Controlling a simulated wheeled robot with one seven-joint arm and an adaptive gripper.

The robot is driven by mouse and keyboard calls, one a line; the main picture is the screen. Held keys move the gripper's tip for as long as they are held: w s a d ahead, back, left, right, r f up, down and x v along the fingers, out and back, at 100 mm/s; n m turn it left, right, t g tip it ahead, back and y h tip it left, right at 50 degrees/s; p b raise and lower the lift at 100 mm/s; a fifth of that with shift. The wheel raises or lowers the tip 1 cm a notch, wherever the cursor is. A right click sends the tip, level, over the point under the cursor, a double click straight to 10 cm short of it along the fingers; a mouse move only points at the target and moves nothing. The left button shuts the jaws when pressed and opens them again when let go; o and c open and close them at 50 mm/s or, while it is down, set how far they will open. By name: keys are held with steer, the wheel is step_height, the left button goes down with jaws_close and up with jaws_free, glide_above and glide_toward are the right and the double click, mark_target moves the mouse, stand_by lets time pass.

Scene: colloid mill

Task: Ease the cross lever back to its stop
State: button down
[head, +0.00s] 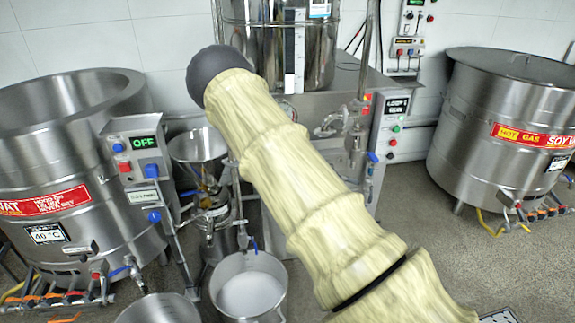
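A steel colloid mill with a funnel hopper (198,146) stands left of centre, partly behind my arm. I cannot make out the cross lever for certain; a small pale metal part (331,123) shows just right of my arm, but I cannot tell what it is. My arm, in a cream sleeve with a dark rounded end, crosses the middle of the head view and hides much of what is behind it. My gripper does not show.
A steel pail (222,268) with white contents stands on the floor below the mill. A control box (140,148) reading OFF is to its left. Large steel vats stand left (120,245) and right (480,165). Open floor (440,240) lies at right.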

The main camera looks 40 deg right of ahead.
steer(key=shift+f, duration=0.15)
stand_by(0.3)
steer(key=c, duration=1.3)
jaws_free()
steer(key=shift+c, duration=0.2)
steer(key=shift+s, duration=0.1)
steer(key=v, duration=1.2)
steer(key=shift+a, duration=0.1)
